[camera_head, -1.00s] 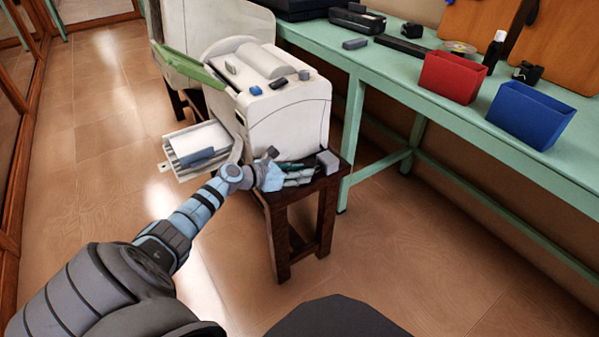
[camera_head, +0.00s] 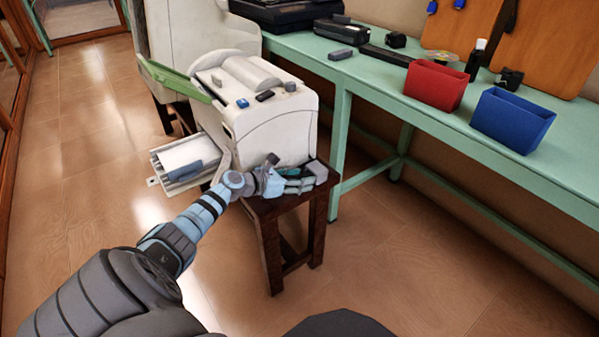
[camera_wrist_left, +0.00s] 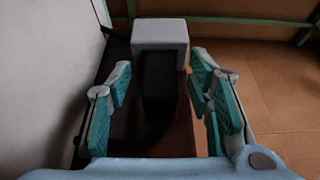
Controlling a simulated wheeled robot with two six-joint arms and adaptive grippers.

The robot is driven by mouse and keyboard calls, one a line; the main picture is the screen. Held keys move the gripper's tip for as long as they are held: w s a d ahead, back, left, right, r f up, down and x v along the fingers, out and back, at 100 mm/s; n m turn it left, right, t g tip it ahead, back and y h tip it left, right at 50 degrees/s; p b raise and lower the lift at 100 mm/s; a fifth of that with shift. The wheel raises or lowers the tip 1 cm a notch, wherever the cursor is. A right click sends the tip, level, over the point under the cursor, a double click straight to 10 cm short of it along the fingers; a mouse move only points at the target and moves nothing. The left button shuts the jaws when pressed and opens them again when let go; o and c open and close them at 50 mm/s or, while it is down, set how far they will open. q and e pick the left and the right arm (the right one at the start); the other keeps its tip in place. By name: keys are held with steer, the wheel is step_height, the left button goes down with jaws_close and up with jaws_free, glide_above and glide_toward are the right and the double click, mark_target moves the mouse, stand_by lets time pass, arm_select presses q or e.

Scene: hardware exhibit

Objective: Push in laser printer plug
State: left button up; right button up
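The cream laser printer (camera_head: 275,130) stands on a small dark wooden stool (camera_head: 268,240). A grey block (camera_head: 318,170), like a socket, sits at the stool's right end; it also shows in the left wrist view (camera_wrist_left: 160,36). A dark plug (camera_wrist_left: 158,76) with a dark cable lies in front of the block. Whether any gap lies between them is too dark to tell. My left gripper (camera_head: 302,182) is low beside the printer, pointing at the block. In the left wrist view its teal-padded fingers (camera_wrist_left: 165,100) are spread on both sides of the plug. My right gripper is out of view.
The printer's paper tray (camera_head: 185,163) sticks out at the left, near my left forearm. A green bench (camera_head: 375,75) runs along the right, with a red bin (camera_head: 435,86) and a blue bin (camera_head: 512,120). The floor between stool and bench is clear.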

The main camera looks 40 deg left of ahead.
arm_select(q)
steer(key=v, duration=0.7)
steer(key=shift+s+a+r, duration=0.1)
steer(key=shift+s, duration=0.2)
